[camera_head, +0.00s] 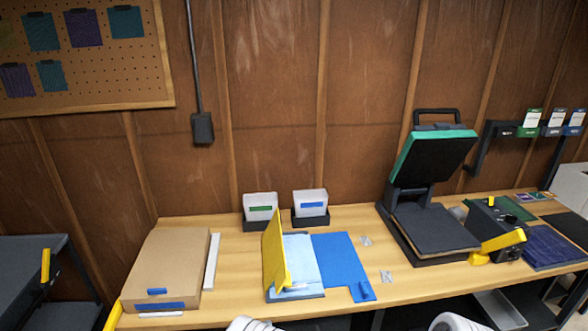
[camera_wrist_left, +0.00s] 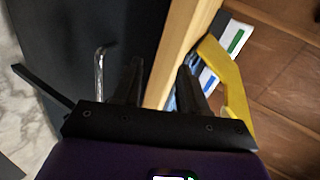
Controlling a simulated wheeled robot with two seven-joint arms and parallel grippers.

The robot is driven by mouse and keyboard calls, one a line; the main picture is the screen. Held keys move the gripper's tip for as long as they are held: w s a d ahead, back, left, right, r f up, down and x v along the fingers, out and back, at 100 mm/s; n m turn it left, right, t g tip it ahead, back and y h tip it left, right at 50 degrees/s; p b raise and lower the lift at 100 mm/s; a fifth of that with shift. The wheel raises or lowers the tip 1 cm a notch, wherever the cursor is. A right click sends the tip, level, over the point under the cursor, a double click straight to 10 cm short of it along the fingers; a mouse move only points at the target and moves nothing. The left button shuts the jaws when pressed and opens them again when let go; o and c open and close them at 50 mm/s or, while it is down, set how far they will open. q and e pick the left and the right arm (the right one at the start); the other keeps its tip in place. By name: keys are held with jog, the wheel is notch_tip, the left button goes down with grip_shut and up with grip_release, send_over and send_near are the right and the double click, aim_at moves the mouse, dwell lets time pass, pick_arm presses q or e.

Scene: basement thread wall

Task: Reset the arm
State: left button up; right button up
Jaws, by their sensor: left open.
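My left gripper (camera_wrist_left: 160,85) shows in the left wrist view. Its two dark fingers stand apart with nothing between them. Behind the fingers are a dark panel and a wooden edge. A yellow part (camera_wrist_left: 232,85) is beyond the right finger. In the head view only white pieces of my arms show at the bottom edge; neither gripper is visible there.
A dark table (camera_head: 35,260) stands at the left.

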pick_arm(q)
jog(key=s+a+f+n+g+h, duration=0.1)
jog(key=s+a+f+n+g, duration=0.35)
jog(key=s+f, duration=0.35)
jog(key=s+d+f+n+g+h, duration=0.1)
jog(key=s+n+g, duration=0.3)
jog(key=s, duration=0.6)
jog(key=s+d+f+n+g+h, duration=0.1)
jog(key=s+f+n+g+h, duration=0.1)
jog(key=s+n, duration=0.7)
jog(key=shift+s+d+f+g+h, duration=0.2)
jog(key=shift+s+f+g+h, duration=0.15)
jog(key=shift+s+g+h, duration=0.65)
